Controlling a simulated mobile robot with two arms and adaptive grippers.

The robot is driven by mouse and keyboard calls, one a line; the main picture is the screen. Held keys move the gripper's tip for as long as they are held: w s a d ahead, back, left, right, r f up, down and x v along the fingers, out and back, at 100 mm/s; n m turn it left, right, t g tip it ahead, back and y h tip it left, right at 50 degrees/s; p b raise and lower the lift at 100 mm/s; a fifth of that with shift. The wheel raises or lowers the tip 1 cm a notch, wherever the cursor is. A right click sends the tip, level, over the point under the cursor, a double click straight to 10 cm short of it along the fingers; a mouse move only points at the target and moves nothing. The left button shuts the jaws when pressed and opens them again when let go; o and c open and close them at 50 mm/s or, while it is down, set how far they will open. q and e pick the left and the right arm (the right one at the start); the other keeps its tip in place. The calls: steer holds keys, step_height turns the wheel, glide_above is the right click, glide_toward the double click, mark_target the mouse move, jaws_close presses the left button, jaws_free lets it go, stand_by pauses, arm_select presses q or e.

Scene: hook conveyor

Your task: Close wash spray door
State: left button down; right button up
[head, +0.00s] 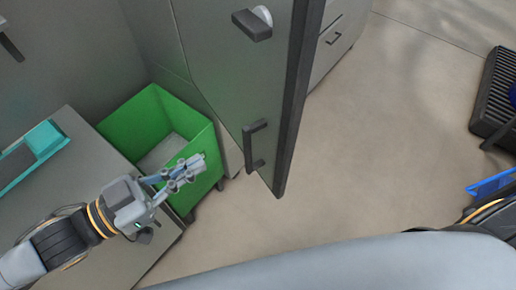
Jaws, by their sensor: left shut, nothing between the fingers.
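The wash spray door (243,75) is a grey-green panel with a dark edge, standing open at the upper middle of the head view. A dark bar handle (256,146) is on its lower part, and a second dark handle (252,25) with a round white piece is higher up. My left gripper (196,166) is shut and empty, left of the lower handle and apart from it in the picture, over the green bin's front wall. My right gripper is not in view; only a bit of my arm shows at the lower right.
A green bin (205,151) stands left of the door. A grey counter (88,135) with a teal tray (58,137) is at the left. Drawers (333,40) stand behind the door. A dark slatted rack (493,98) and a blue object (490,185) are at the right. The floor between is clear.

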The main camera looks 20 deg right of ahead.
arm_select(q)
steer(key=s+r, duration=0.1)
steer(key=s, duration=0.1)
steer(key=p, duration=0.4)
glide_toward(280, 129)
steer(key=shift+g+h, duration=0.3)
steer(key=shift+g, duration=0.1)
steer(key=x, duration=0.5)
steer(key=shift+w+d, duration=0.3)
steer(key=shift+w, duration=0.1)
steer(key=shift+w+d+f, duration=0.1)
steer(key=shift+w+d, duration=0.05)
steer(key=shift+d, duration=0.35)
steer(key=shift+f, duration=0.1)
steer(key=shift+d, duration=0.2)
